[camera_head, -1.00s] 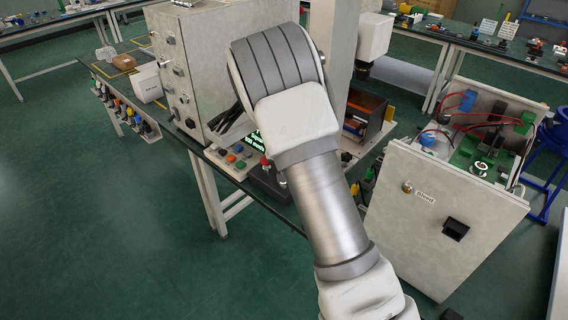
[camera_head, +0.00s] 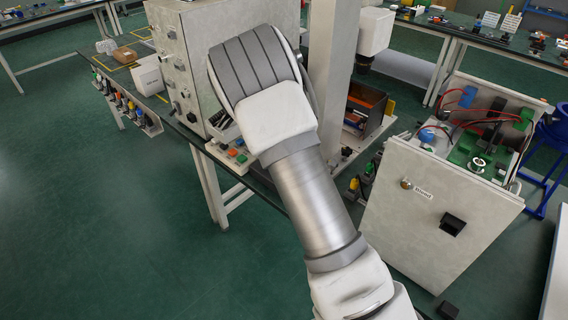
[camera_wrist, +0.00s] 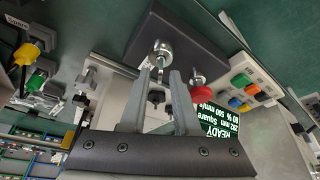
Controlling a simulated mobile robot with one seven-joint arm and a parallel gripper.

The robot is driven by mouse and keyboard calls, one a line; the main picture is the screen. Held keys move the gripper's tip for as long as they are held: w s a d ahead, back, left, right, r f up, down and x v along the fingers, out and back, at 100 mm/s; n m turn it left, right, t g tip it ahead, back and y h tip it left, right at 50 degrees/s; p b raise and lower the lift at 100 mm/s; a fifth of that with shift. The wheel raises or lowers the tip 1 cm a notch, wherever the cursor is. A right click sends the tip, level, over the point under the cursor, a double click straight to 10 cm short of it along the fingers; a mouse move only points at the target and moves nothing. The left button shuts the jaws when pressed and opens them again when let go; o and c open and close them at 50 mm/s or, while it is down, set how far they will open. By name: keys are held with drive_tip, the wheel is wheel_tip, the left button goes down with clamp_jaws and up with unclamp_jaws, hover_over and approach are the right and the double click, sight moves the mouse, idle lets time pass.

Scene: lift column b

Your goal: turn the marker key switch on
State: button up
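My gripper (camera_wrist: 162,76) points at the control area in the wrist view, its two grey fingers apart with nothing seen held. A round metal switch (camera_wrist: 162,50) on a dark box (camera_wrist: 200,35) lies just beyond the fingertips; I cannot tell if they touch. A similar metal switch (camera_wrist: 85,77) is on the light panel to the left. A small dark knob (camera_wrist: 157,97) shows between the fingers. No readable label tells me which is the marker key switch, nor its position. In the head view my wrist hides the fingers.
A red mushroom button (camera_wrist: 201,86) is close right of the fingers, beside a green-text display (camera_wrist: 208,145) reading READY. A button box (camera_wrist: 248,85) is farther right. In the head view, a grey control cabinet (camera_head: 225,40) and a tilted open panel box (camera_head: 430,215) flank my arm.

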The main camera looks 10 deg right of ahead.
idle(0.3)
drive_tip(key=p+v, duration=0.2)
drive_tip(key=v, duration=1.5)
drive_tip(key=shift+r, duration=0.2)
